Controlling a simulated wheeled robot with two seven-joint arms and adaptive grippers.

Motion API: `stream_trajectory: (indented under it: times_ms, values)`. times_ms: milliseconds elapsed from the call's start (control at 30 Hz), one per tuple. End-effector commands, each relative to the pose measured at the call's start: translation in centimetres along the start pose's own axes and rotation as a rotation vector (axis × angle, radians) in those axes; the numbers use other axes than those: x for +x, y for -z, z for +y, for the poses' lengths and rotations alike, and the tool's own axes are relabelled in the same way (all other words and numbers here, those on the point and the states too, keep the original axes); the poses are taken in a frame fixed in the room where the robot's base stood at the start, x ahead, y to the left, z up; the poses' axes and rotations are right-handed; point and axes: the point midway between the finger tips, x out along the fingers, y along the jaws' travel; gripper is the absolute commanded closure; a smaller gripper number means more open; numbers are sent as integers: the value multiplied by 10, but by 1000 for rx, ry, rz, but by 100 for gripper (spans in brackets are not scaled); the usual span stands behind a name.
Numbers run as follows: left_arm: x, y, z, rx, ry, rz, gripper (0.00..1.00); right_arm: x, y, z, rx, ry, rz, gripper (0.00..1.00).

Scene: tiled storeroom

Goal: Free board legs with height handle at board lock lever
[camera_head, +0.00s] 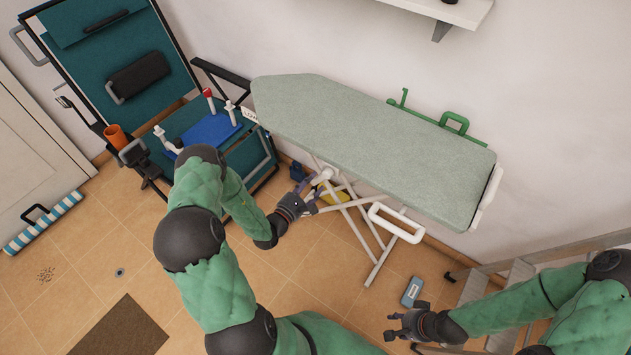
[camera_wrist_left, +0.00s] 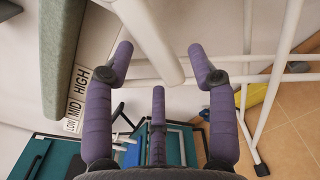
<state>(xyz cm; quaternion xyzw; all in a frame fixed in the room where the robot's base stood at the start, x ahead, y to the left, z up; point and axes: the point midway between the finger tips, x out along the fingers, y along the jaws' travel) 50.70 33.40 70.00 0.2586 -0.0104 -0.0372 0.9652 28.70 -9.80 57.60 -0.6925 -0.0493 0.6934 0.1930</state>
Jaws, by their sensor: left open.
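The ironing board (camera_head: 370,140) has a grey-green top and stands against the wall. Its crossed white legs (camera_head: 376,262) reach the tiled floor. A white loop-shaped handle (camera_head: 397,223) hangs at the board's front edge; I cannot tell whether it is the height handle. My left gripper (camera_head: 306,194) is open under the board's left part. In the left wrist view its purple fingers (camera_wrist_left: 160,58) are spread around the lower end of a thick white bar (camera_wrist_left: 150,38), with no clear grip. The lock lever is not clearly identifiable. My right gripper (camera_head: 392,326) is open and empty, low at right.
HIGH, MID and LOW labels (camera_wrist_left: 78,95) show beside the board. A teal folding chair (camera_head: 120,70) with a blue tray (camera_head: 210,132) stands left. A metal step ladder (camera_head: 515,280) is at right. A blue-grey box (camera_head: 411,291) lies on the floor.

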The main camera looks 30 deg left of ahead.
Motion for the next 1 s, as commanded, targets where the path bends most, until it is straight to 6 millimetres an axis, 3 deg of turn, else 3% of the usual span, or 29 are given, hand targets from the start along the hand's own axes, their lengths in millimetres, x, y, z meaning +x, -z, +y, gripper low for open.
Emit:
stream_trajectory:
  times_ms: [200,567,767,1000]
  values:
    - [22,0,0,1,1,-1,43,7,0,3,0,0,0,60]
    - [26,0,0,0,1,1,43,7,0,3,0,0,0,60]
    - [26,0,0,0,2,1,97,7,0,3,0,0,0,60]
    - [24,0,-1,-4,2,1,100,7,0,2,0,0,0,60]
